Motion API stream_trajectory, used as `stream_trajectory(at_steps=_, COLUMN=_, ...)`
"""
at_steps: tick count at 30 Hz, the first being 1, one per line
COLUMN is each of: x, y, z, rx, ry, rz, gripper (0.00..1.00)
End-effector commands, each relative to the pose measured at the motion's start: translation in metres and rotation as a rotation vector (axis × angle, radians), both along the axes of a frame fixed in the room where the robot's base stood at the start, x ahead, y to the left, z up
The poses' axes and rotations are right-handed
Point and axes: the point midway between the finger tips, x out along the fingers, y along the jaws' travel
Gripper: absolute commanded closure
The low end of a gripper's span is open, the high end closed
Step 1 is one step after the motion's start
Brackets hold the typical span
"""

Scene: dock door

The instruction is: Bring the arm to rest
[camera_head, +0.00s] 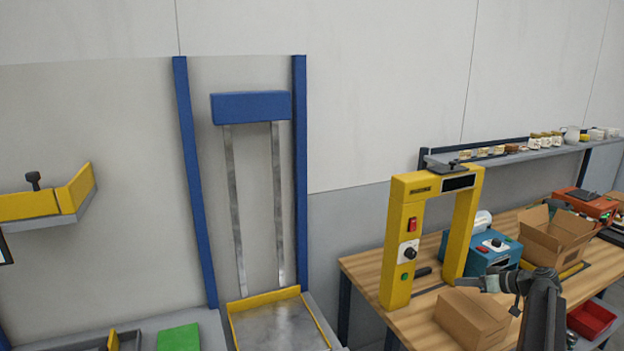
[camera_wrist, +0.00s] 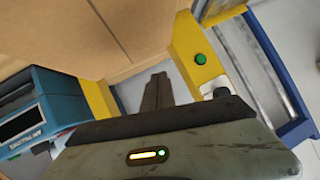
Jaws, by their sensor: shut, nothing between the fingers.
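My gripper (camera_head: 462,283) is at the right of the head view, at the end of my grey arm, just above a closed cardboard box (camera_head: 472,316) on the wooden workbench (camera_head: 362,268). Its fingers point left, toward the yellow arch (camera_head: 396,240) with its red switch, black knob and green button. In the wrist view my gripper (camera_wrist: 157,90) shows as dark fingers close together, with nothing seen between them. Cardboard (camera_wrist: 110,35) fills the upper left of that view, and the arch's green button (camera_wrist: 199,59) is to the right of the fingers.
A blue device (camera_head: 487,256) and an open cardboard box (camera_head: 553,238) stand behind my gripper. A red bin (camera_head: 590,319) sits low at the right. A blue-posted lift with a metal platform (camera_head: 278,325) stands left of the bench. A wall shelf (camera_head: 500,158) holds small items.

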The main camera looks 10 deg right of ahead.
Motion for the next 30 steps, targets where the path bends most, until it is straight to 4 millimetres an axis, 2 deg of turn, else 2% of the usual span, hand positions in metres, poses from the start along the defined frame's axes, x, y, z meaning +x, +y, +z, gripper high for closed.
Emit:
stream_trajectory(at_steps=1, x=0.001, y=0.041, z=-0.010, rx=0.005, ry=0.062, rz=0.027, gripper=1.00)
stream_trajectory(at_steps=5, x=-0.006, y=0.145, z=-0.044, rx=-0.002, ry=0.288, rz=0.071, gripper=1.00)
stream_trajectory(at_steps=6, x=-0.012, y=0.178, z=-0.054, rx=-0.015, ry=0.363, rz=0.077, gripper=1.00)
stream_trajectory(at_steps=8, x=-0.026, y=0.228, z=-0.070, rx=-0.045, ry=0.481, rz=0.079, gripper=1.00)
stream_trajectory(at_steps=9, x=-0.039, y=0.259, z=-0.080, rx=-0.073, ry=0.560, rz=0.071, gripper=1.00)
stream_trajectory(at_steps=12, x=-0.081, y=0.332, z=-0.103, rx=-0.177, ry=0.746, rz=0.023, gripper=1.00)
stream_trajectory(at_steps=15, x=-0.123, y=0.380, z=-0.116, rx=-0.301, ry=0.874, rz=-0.064, gripper=1.00)
stream_trajectory(at_steps=18, x=-0.151, y=0.404, z=-0.120, rx=-0.396, ry=0.932, rz=-0.150, gripper=1.00)
stream_trajectory(at_steps=21, x=-0.164, y=0.414, z=-0.121, rx=-0.448, ry=0.953, rz=-0.205, gripper=1.00)
stream_trajectory(at_steps=30, x=-0.165, y=0.415, z=-0.121, rx=-0.462, ry=0.958, rz=-0.226, gripper=1.00)
